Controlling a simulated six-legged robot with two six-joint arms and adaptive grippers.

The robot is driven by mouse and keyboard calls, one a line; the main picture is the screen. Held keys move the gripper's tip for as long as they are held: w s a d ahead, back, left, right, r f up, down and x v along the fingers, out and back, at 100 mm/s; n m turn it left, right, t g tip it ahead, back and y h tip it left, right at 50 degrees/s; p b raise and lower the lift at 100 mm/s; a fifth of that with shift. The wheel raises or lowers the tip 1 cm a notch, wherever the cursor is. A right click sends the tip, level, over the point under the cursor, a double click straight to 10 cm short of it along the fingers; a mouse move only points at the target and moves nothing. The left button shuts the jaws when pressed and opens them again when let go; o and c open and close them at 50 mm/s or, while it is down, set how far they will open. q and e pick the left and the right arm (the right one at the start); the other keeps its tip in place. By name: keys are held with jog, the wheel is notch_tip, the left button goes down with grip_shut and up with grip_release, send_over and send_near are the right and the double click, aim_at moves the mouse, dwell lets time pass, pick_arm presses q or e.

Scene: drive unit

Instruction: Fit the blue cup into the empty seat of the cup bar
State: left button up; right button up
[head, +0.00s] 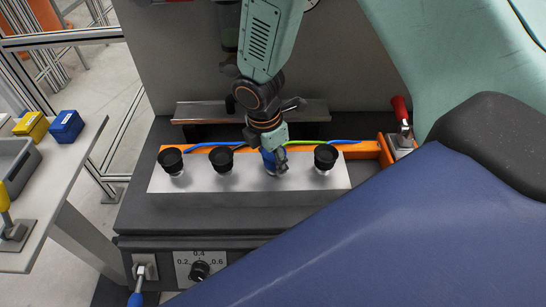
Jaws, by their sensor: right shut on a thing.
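The cup bar (200,184) is a pale silver block lying across the dark machine bed. Three black cups stand on it: two on the left (171,161) (221,160) and one on the right (325,157). The blue cup (267,160) is at the gap between the middle and right black cups. My right gripper (277,163) reaches down from above and is shut on the blue cup. The gripper hides much of the cup and the seat beneath, so I cannot tell whether the cup touches the bar. My left gripper is not in view.
Blue and green hoses (345,142) run along an orange strip behind the bar. A red-handled lever (401,112) stands at the right. A knob (200,271) and blue-tipped lever (136,298) are at the front. A side table (72,160) with bins is at the left.

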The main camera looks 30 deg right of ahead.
jog(key=shift+f, duration=0.15)
dwell(0.5)
jog(key=o, duration=1.3)
jog(key=r, duration=0.4)
jog(key=a+r, duration=0.1)
jog(key=r, duration=0.7)
jog(key=shift+a, duration=0.4)
